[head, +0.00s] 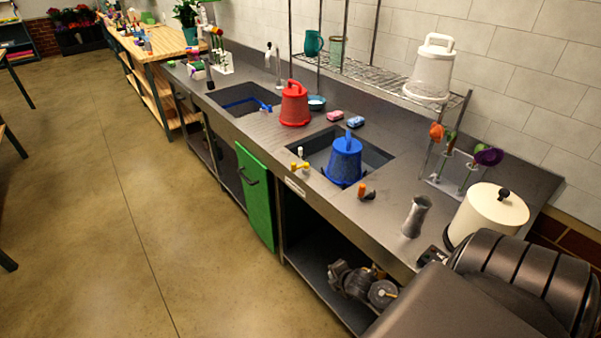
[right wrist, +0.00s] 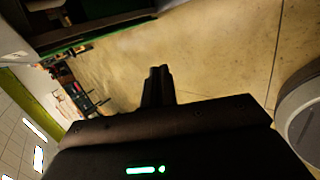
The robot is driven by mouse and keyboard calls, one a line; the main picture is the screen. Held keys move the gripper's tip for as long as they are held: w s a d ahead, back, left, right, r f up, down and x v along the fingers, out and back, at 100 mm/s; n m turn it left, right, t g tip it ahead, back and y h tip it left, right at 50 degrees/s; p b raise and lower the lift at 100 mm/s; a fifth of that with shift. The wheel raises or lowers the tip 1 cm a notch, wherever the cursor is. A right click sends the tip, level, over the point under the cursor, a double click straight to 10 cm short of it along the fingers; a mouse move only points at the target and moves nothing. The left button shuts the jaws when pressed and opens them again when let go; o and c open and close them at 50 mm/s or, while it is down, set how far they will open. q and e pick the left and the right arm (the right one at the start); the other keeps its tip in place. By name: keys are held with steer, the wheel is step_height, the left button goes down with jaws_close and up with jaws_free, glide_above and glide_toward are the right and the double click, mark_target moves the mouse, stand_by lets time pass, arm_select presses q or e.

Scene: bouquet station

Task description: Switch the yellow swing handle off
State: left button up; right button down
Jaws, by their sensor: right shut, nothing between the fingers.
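The yellow swing handle (head: 300,166) sits on the front edge of the counter, in front of the right sink basin, with a small white upright piece beside it. It is small here, and I cannot tell its on or off position. My right gripper (right wrist: 158,84) shows in the right wrist view with its two dark fingers shut together and nothing between them. That view shows floor beyond the fingers, not the handle. In the head view my dark right arm fills the lower right corner, well apart from the handle. My left gripper is not in view.
An orange-topped fitting (head: 364,191), a metal vase (head: 415,216) and a cream bin (head: 489,215) stand further right. A green door panel (head: 255,195) hangs below the counter. The floor in front is clear.

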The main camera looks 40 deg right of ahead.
mark_target(295, 168)
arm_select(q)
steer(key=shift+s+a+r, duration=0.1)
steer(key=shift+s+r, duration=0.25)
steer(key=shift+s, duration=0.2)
arm_select(e)
steer(key=w+d+r+n+t, duration=0.2)
steer(key=w+r+n, duration=0.2)
steer(key=r, duration=0.5)
steer(key=w+d+r+n+t+y, duration=0.1)
steer(key=w+d+r+n+t, duration=0.1)
steer(key=w+r+n, duration=0.3)
steer(key=w+d+r+n+t, duration=0.2)
steer(key=w+d+r+n, duration=0.2)
steer(key=r+n, duration=0.6)
step_height(295, 168, up, 3)
steer(key=shift+w+f, duration=0.15)
steer(key=shift+w, duration=0.45)
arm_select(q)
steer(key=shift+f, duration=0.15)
arm_select(e)
steer(key=shift+w+d, duration=0.1)
